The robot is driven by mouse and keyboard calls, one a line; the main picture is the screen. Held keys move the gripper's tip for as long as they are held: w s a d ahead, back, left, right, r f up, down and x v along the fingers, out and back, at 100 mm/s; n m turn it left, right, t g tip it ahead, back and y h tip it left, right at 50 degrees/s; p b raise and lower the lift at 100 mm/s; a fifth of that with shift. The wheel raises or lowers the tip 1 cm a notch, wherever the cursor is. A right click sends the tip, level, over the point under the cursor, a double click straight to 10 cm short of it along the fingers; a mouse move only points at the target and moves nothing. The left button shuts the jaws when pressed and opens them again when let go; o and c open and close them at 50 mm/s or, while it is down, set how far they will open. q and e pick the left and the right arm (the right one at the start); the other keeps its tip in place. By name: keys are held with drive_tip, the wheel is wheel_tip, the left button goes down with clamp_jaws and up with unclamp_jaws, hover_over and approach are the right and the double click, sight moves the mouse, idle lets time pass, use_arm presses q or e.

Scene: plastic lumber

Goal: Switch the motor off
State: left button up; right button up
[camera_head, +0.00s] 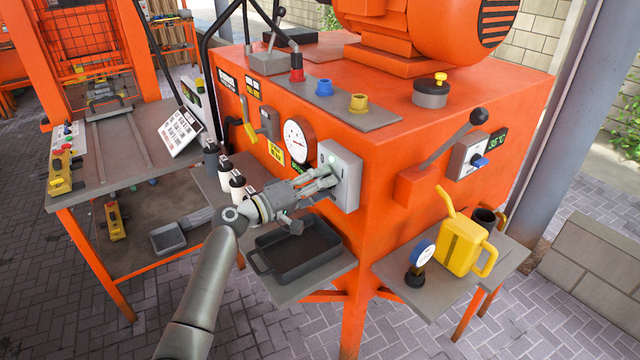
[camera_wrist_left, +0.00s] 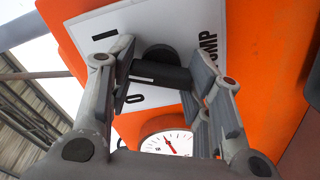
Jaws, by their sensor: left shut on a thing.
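My left gripper (camera_head: 330,180) reaches the grey switch box (camera_head: 347,165) on the front of the orange machine. In the left wrist view, the gripper (camera_wrist_left: 163,76) has its fingers on both sides of a black switch knob (camera_wrist_left: 158,72) and is shut on it. The knob sits on a white plate (camera_wrist_left: 190,28) with "I" and "O" marks and lettering of which "UMP" shows. The knob's bar lies crosswise between the fingers; which mark it points to I cannot tell. The orange motor (camera_head: 430,30) stands on top of the machine. My right gripper is out of view.
A round gauge (camera_head: 299,141) is left of the switch box. A black tray (camera_head: 300,252) lies on a shelf below my gripper.

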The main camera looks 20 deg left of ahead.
use_arm(q)
drive_tip(key=n, duration=0.2)
drive_tip(key=shift+n+p, duration=0.35)
drive_tip(key=shift+n, duration=0.05)
drive_tip(key=n+p, duration=0.1)
drive_tip(key=n, duration=0.2)
drive_tip(key=shift+n, duration=0.3)
drive_tip(key=n+p, duration=0.2)
drive_tip(key=n, duration=0.2)
drive_tip(key=shift+p, duration=0.35)
drive_tip(key=shift+f+n+p, duration=0.15)
drive_tip(key=shift+n+p, duration=0.15)
drive_tip(key=shift+n, duration=0.6)
drive_tip(key=o, duration=1)
drive_tip(key=v, duration=1.2)
